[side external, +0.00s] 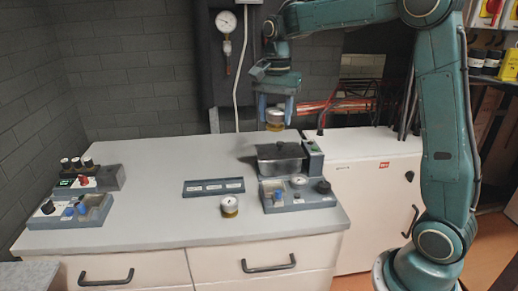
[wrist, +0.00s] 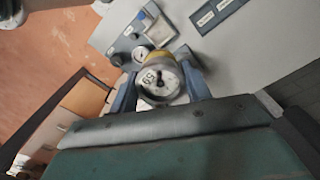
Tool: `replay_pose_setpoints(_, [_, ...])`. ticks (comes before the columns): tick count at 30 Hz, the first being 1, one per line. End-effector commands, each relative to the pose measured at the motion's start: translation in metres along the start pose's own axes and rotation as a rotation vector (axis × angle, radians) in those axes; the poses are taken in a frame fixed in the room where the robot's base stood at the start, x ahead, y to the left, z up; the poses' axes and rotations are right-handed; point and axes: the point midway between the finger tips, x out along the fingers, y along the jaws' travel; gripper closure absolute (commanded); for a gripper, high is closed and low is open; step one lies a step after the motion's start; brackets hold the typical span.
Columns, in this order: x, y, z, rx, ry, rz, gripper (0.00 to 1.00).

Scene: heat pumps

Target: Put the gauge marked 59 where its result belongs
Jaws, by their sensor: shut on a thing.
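My gripper (side external: 276,112) is shut on a brass-sided gauge (side external: 275,126) and holds it in the air above the back of the counter, over the right-hand station.
A left-hand station (side external: 72,212) has blue and black knobs and a green display. A wall gauge (side external: 226,22) hangs behind. The counter between stations is mostly clear.

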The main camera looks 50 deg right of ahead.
Motion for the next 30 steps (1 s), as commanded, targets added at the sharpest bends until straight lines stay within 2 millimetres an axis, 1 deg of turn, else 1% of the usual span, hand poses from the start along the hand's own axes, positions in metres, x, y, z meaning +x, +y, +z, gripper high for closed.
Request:
replay_pose_setpoints(5, [0.012, -0.013, -0.002, -0.002, 0.000, 0.001, 0.86])
replay_pose_setpoints(8, [0.024, -0.026, -0.003, -0.003, -0.001, 0.002, 0.86])
replay_pose_setpoints(14, [0.059, -0.058, -0.005, -0.003, -0.002, 0.004, 0.86])
replay_pose_setpoints(21, [0.109, -0.097, -0.003, -0.003, -0.001, 0.003, 0.86])
replay_pose_setpoints(24, [0.128, -0.110, -0.002, -0.002, -0.001, 0.003, 0.86])
replay_pose_setpoints(27, [0.144, -0.120, 0.000, -0.002, 0.000, 0.001, 0.86])
replay_pose_setpoints(30, [0.155, -0.127, 0.002, -0.002, 0.000, 0.000, 0.86])
